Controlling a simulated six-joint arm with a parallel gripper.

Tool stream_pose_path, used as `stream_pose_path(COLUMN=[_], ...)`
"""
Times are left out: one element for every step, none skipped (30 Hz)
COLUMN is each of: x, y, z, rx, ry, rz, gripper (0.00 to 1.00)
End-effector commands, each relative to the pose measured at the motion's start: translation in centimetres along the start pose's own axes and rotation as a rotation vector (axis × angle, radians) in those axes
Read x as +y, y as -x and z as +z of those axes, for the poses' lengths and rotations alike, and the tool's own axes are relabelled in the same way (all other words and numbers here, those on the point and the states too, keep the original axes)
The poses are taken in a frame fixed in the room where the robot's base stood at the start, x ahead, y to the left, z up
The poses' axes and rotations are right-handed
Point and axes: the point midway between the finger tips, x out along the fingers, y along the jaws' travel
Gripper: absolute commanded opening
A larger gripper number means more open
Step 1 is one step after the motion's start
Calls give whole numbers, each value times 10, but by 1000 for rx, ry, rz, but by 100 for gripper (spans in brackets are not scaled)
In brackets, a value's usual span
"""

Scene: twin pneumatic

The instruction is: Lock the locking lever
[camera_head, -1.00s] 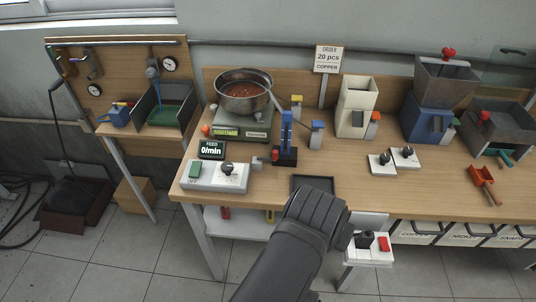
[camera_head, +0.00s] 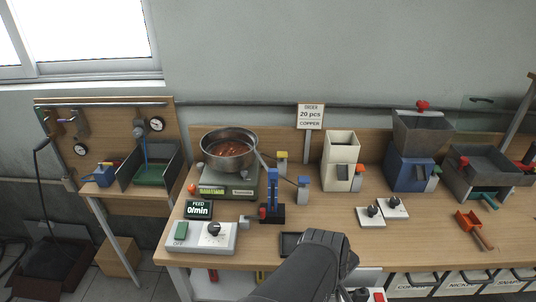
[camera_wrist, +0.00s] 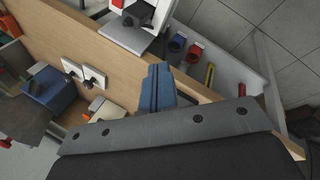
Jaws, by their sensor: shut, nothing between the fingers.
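I cannot tell for sure which part is the locking lever. A blue upright lever-like piece (camera_head: 272,184) on a black base with a red knob stands on the bench, left of my arm. A white box with a black handle (camera_wrist: 139,15) and a red part shows at the top of the wrist view, low at the bench's front; in the head view its black knob (camera_head: 360,295) is cut off at the bottom edge. My gripper (camera_wrist: 156,72) shows blue-grey fingers closed together and empty, apart from that box in the picture. In the head view its fingertips are hidden behind my dark arm.
A small black tray (camera_head: 290,245) lies on the bench, partly covered by my arm. A scale (camera_head: 227,185) with a metal bowl (camera_head: 229,148), a feed control box (camera_head: 203,237), a white hopper (camera_head: 341,160) and a blue hopper (camera_head: 409,172) stand around. Bins hang below the front edge.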

Motion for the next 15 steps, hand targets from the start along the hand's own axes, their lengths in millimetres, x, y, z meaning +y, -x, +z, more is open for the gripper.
stream_pose_path(x=[2,3,4,5,1,-16,-26,-22,-16,-14,-12,-9,-7,-5,-2], y=[-6,-9,-13,-16,-20,-26,-30,-29,-27,-26,-25,-23,-22,-20,-17], z=[0,0,0,0,-1,-3,-4,-12,-24,-33,-42,-54,-63,-73,-87], rx=[-9,-12,-16,-19,-20,-19,-17,4,35,56,79,108,131,156,188], ry=[73,118,177,222,270,344,397,372,326,295,265,225,194,161,118], rz=[-7,-9,-12,-14,-29,-75,-105,-100,-95,-97,-99,-103,-106,-111,-117], gripper=[0,0,0,0,0,0,0,0,0,0,0,0,0,0,0])
